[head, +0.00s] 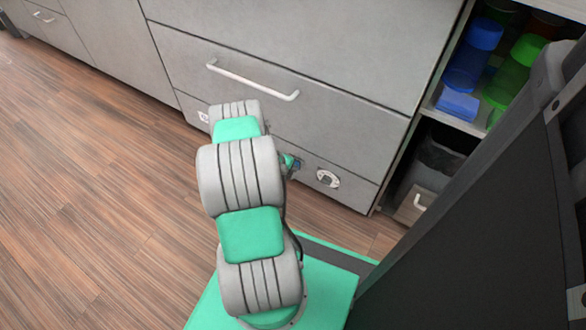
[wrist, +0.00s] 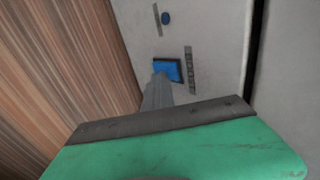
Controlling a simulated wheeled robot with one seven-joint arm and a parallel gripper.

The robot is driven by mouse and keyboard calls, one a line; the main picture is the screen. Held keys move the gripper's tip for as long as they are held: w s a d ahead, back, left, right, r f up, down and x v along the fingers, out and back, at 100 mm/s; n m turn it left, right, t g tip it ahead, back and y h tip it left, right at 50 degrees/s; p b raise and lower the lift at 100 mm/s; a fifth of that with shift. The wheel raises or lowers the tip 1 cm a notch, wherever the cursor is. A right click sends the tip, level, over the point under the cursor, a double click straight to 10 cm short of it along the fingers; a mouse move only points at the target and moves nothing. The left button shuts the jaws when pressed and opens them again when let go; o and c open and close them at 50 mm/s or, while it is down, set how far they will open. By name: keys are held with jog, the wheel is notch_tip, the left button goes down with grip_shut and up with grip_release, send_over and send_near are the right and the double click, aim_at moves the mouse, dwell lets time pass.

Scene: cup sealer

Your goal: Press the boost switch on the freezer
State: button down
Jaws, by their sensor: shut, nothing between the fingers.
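The grey freezer front (head: 345,130) stands ahead of my arm, with a narrow control strip along its bottom. In the wrist view the pale panel (wrist: 215,45) carries a blue square part (wrist: 172,66) in a dark frame and a small blue round part (wrist: 166,19). I cannot tell which of these is the boost switch. My gripper (wrist: 160,77) is shut and empty, its tips in front of the lower left of the blue square. Whether they touch it is unclear. In the head view my arm hides most of the gripper.
A white dial-like part (head: 328,179) sits to the right on the strip. A long handle (head: 253,80) juts out above. An open shelf (head: 458,122) with blue and green containers and a dark bin (head: 437,160) are at right. Wooden floor (head: 90,180) is clear at left.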

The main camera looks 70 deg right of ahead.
jog(key=shift+w+d+r, duration=0.4)
jog(key=shift+d+r, duration=0.05)
jog(key=shift+d, duration=0.1)
jog(key=a+r+p, duration=0.5)
jog(key=a+r, duration=0.2)
jog(key=a, duration=0.4)
jog(key=shift+w+a+p, duration=0.35)
jog(key=shift+w+a, duration=0.05)
jog(key=shift+w, duration=0.05)
